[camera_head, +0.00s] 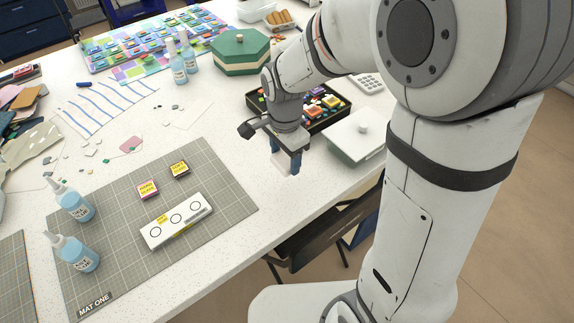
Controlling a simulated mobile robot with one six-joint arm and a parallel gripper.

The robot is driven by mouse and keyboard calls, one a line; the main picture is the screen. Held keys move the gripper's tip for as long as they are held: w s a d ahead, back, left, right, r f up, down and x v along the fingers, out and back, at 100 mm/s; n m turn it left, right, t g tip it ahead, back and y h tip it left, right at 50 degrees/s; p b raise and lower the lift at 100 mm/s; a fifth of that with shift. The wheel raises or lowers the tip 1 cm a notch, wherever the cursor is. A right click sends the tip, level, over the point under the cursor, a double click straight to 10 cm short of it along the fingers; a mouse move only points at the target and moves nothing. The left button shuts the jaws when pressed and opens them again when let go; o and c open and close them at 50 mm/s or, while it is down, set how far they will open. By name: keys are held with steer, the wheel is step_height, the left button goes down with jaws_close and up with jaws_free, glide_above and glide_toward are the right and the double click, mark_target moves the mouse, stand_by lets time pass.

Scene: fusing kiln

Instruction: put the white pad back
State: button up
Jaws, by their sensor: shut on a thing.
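My gripper (286,161) points down over the white table, to the right of the grey mat. Its blue fingers are shut on a small whitish block (281,163), likely the white pad, low at the table surface. I cannot tell whether the block touches the table. The grey cutting mat labelled MAT ONE (222,205) lies to the left. On it are a white plate with three circles (176,221), a pink-sided block with a yellow label (148,190) and a dark block with a yellow label (179,170).
A black tray of coloured pieces (262,103) stands just behind my gripper, and a white box with a knobbed lid (352,140) to its right. Two blue bottles (75,205) (78,255) stand on the mat's left. A green lidded box (240,52) is farther back.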

mark_target(286, 169)
steer(key=shift+f, duration=2.55)
steer(key=shift+f, duration=0.15)
steer(key=o, duration=0.9)
steer(key=shift+o, duration=0.2)
